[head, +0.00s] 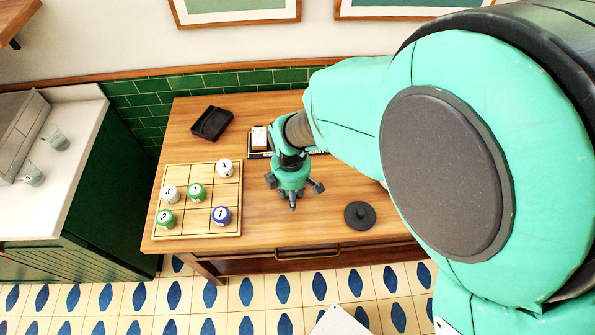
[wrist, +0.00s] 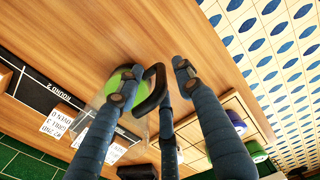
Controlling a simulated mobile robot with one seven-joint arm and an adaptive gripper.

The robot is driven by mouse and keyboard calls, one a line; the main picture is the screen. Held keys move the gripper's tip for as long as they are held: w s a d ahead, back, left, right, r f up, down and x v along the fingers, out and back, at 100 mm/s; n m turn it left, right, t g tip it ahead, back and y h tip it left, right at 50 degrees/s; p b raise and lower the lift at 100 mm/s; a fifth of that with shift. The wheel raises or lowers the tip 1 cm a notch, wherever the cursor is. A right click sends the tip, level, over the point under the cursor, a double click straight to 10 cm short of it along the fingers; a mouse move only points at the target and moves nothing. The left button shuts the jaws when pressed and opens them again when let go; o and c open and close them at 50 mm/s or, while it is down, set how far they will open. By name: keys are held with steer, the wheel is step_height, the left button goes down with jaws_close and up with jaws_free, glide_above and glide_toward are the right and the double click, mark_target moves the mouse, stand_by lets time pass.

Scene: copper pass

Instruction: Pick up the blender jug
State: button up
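The blender jug (wrist: 113,82) shows in the wrist view as a clear vessel with green in it and a dark looped handle. My gripper (wrist: 155,76) has its fingers spread, with the handle between the left and right fingers in the picture. The fingers cover part of the jug, and I cannot tell whether any finger touches it. In the head view my gripper (head: 293,194) points down over the wooden table, fingers apart. I cannot make out the jug there; my gripper and arm may hide it.
On the wooden table (head: 262,228) are a board (head: 187,232) with several numbered cans at left, a black tray (head: 211,123) at the back and a round black lid (head: 360,215) at right. A black card holder (head: 259,147) stands behind my gripper. A white counter (head: 75,150) is at far left.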

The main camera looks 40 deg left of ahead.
steer(key=shift+f, duration=1.4)
jaws_close()
